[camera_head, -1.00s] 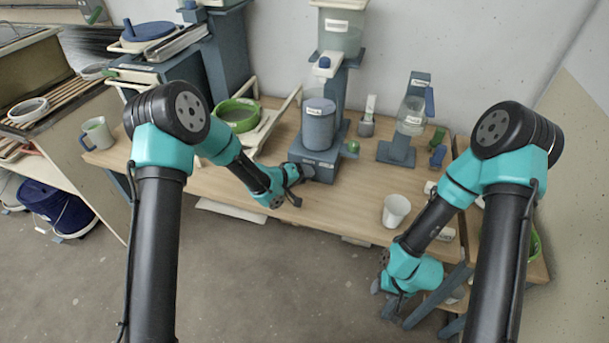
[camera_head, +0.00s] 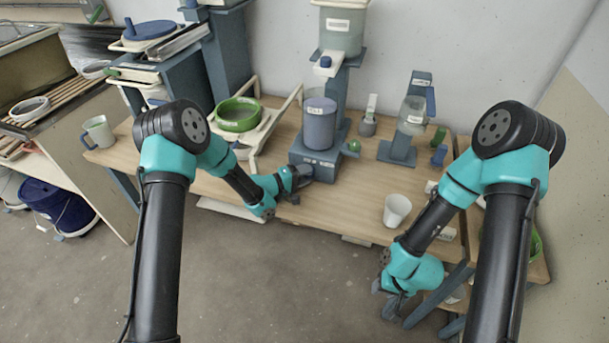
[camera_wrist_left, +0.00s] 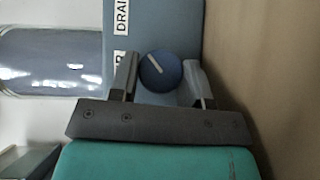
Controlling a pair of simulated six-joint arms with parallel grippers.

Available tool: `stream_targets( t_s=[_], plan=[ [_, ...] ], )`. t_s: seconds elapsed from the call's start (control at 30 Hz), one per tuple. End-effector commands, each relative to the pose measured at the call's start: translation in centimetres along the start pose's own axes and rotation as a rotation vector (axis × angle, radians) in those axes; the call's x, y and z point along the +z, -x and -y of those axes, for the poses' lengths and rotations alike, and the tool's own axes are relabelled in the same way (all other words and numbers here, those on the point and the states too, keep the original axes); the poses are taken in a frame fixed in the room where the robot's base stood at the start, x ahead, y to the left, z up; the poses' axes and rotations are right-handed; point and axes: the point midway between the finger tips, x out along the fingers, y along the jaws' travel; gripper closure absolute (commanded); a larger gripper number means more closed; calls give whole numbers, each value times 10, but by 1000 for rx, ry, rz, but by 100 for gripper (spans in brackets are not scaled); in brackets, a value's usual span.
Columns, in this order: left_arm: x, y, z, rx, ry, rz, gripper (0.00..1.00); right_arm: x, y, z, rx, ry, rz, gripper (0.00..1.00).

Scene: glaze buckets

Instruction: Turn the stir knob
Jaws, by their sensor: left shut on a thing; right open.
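A round dark blue knob with a pale pointer line (camera_wrist_left: 159,71) shows in the left wrist view, on the blue-grey face of the machine base (camera_wrist_left: 160,25). The pointer is slanted. My left gripper (camera_wrist_left: 160,80) has one finger on each side of the knob and is shut on it. In the head view my left gripper (camera_head: 302,180) is at the front left of the base (camera_head: 321,165), which carries a blue-grey bucket (camera_head: 319,128); the knob is hidden there. My right gripper (camera_head: 390,303) is open, low by the front right of the table.
A label starting "DRAI" (camera_wrist_left: 121,14) is beside the knob. A green knob (camera_head: 353,147) is on the base's right. A white cup (camera_head: 397,210) stands at the table's front, and a green-rimmed bowl (camera_head: 238,115) is at the left. The table front between is clear.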

Motion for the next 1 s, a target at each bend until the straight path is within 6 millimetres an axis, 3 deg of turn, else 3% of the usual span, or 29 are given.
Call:
stream_targets(
  t_s=[0.17,0.2,0.43,0.77,1.0],
  plan=[
    [-1,0,1,-2,1,-3,80,0,0,0,0,0,0,57],
    [-1,0,1,-2,0,-3,54,0,0,0,0,0,0,57],
    [0,0,0,-1,0,-2,32,0,0,0,0,0,0,57],
    [-1,2,0,-1,-1,-1,31,0,0,0,0,0,0,57],
    [-1,27,0,-1,1,-3,31,0,0,0,0,0,0,57]
  ],
)
